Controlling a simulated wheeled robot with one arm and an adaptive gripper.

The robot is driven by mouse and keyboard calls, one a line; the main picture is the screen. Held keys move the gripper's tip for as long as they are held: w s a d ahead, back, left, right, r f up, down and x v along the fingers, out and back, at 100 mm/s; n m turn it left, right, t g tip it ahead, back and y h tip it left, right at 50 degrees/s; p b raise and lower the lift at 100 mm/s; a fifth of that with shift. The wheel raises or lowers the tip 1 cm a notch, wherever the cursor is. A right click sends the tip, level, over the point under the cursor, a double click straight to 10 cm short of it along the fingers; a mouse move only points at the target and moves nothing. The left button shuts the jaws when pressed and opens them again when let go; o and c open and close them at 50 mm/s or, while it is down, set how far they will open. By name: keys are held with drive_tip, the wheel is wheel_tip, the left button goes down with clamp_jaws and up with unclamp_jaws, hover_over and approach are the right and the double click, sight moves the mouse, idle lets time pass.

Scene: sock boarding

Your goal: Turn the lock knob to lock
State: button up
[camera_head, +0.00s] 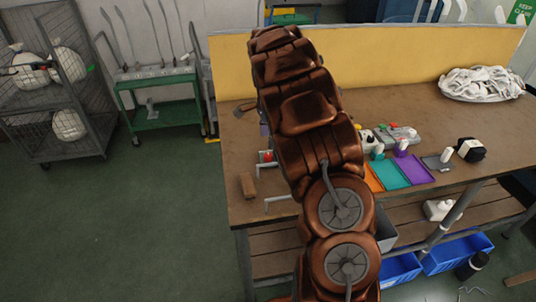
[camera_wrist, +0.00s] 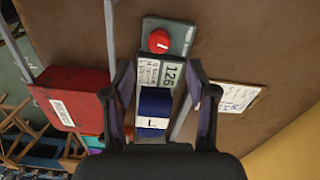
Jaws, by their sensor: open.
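A round red knob (camera_wrist: 159,41) with a pale pointer mark sits on a grey panel (camera_wrist: 182,33) in the wrist view. My gripper (camera_wrist: 160,75) is open, one finger on each side of the panel's lower part. The knob lies beyond the fingertips, and I see no contact with it. Between the fingers are a label reading "126" and a dark blue wrapped piece with a white "L" tag (camera_wrist: 152,123). A small red spot (camera_head: 268,156) shows beside my arm in the head view; I cannot tell if it is the knob. My arm hides the gripper there.
A red box (camera_wrist: 68,106) and pale metal bars (camera_wrist: 110,40) stand left in the wrist view. A paper sheet (camera_wrist: 232,98) lies right. The brown table (camera_head: 420,110) holds coloured trays (camera_head: 390,173) and a pile of white cloth (camera_head: 480,83). A yellow partition (camera_head: 420,45) stands behind.

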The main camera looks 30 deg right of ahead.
sight(268, 155)
wheel_tip(268, 155, down, 7)
drive_tip(key=shift+s+f+p, duration=0.1)
drive_tip(key=shift+f+p, duration=0.1)
drive_tip(key=shift+p, duration=0.65)
drive_tip(key=shift+c, duration=0.4)
clamp_jaws()
